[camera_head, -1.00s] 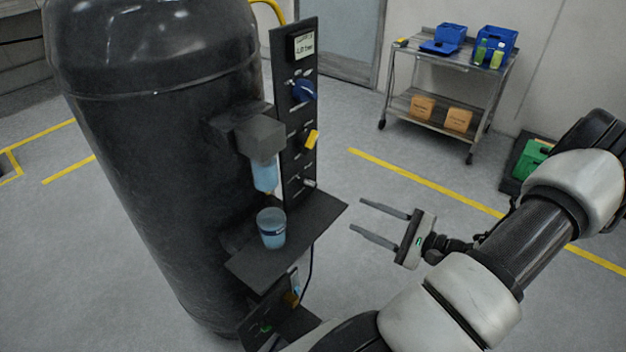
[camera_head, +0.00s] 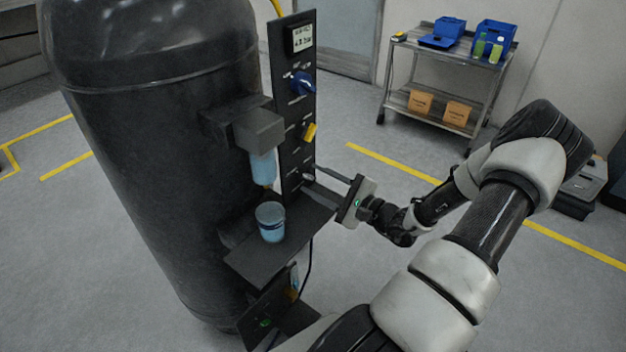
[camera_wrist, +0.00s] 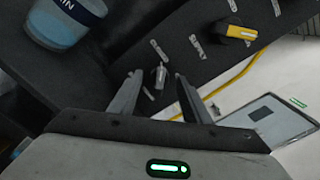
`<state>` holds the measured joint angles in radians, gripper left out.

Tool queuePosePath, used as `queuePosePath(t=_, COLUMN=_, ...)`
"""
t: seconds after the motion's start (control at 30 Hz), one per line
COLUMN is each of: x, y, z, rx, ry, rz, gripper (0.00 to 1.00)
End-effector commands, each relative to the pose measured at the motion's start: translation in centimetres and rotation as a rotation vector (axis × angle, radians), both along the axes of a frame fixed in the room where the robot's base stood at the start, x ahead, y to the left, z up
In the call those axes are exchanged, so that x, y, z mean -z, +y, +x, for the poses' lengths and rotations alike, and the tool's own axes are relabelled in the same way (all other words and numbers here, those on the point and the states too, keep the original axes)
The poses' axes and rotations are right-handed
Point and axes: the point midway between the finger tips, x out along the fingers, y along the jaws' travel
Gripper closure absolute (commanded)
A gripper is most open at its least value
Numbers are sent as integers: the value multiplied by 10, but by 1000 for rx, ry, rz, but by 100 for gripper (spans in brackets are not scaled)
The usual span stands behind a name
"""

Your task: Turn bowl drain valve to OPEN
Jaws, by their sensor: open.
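The black control panel (camera_head: 290,130) stands on the filler, with a blue knob (camera_head: 302,83) and a yellow handle (camera_head: 309,132) on it. A small metal lever low on the panel, seen in the wrist view (camera_wrist: 160,75), lies between my fingertips and seems apart from them; I cannot read its label. My gripper (camera_head: 309,178) is open and reaches to the lower panel from the right. Its two fingers also show in the wrist view (camera_wrist: 157,90). In the head view the fingers largely hide the lever.
A clear cup with blue liquid (camera_head: 271,222) stands on the black shelf (camera_head: 265,262) just below and left of my gripper. A nozzle block (camera_head: 259,132) overhangs it. A steel cart (camera_head: 430,110) stands at the back. Floor right of the filler is open.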

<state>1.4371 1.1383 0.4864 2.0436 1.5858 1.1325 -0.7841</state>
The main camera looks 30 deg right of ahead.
Motion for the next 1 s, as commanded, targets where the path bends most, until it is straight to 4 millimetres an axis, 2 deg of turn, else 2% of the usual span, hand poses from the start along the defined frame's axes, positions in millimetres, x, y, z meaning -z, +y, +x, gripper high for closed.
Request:
queuePosePath(t=0.17, x=0, y=5, z=12, rx=-1, ry=-1, rz=-1, gripper=56)
queuePosePath(t=0.43, x=0, y=5, z=13, rx=0, ry=0, rz=0, gripper=56)
queuePosePath(t=0.47, x=0, y=5, z=13, rx=0, ry=0, rz=0, gripper=58)
queuePosePath(t=0.7, x=0, y=5, z=13, rx=0, ry=0, rz=0, gripper=96)
queuePosePath(t=1.0, x=-1, y=5, z=13, rx=-1, ry=13, rz=37, gripper=96)
